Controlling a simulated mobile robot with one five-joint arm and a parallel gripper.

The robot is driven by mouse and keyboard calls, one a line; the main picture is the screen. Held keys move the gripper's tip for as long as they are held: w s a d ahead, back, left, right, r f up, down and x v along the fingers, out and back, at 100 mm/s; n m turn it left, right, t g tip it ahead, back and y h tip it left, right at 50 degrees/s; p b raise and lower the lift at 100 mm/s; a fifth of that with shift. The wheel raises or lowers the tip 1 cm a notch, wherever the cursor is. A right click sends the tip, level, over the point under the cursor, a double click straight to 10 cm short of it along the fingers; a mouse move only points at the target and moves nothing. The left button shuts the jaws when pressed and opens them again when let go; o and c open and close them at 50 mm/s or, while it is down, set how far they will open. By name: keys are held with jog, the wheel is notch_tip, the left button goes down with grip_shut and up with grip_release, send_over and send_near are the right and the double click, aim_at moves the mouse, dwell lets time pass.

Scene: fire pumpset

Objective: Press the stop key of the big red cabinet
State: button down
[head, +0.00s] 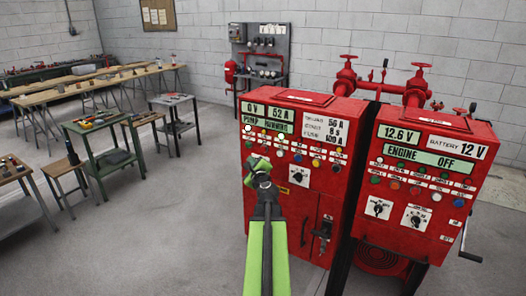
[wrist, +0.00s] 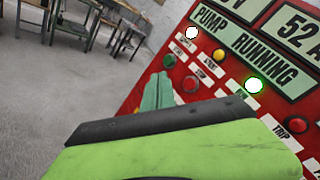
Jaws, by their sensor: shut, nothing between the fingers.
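The big red cabinet (head: 265,205) stands at the centre of the head view, its display reading "PUMP RUNNING". It fills the right of the wrist view. In the wrist view a red key (wrist: 190,84) sits below a green key (wrist: 169,61); a label beside the red one seems to read STOP. My gripper (head: 257,165) is shut and empty in front of the cabinet's upper left. In the wrist view its green fingertips (wrist: 160,86) are just left of the red key, with no clear contact. In the head view my gripper hides the panel's left part.
Close by on the panel are a yellow lamp (wrist: 218,55), a lit green lamp (wrist: 254,84) and a red trip lamp (wrist: 298,126). A second red cabinet (head: 400,225) reading "ENGINE OFF" stands right. Workbenches (head: 95,150) stand left; the floor between is clear.

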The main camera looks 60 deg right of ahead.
aim_at(263, 149)
jog(key=d, duration=0.6)
jog(key=shift+d, duration=0.2)
jog(key=shift+d, duration=0.1)
dwell(1.6)
jog(key=shift+d, duration=0.35)
jog(key=shift+d, duration=0.45)
dwell(0.5)
dwell(0.4)
jog(key=shift+a, duration=0.85)
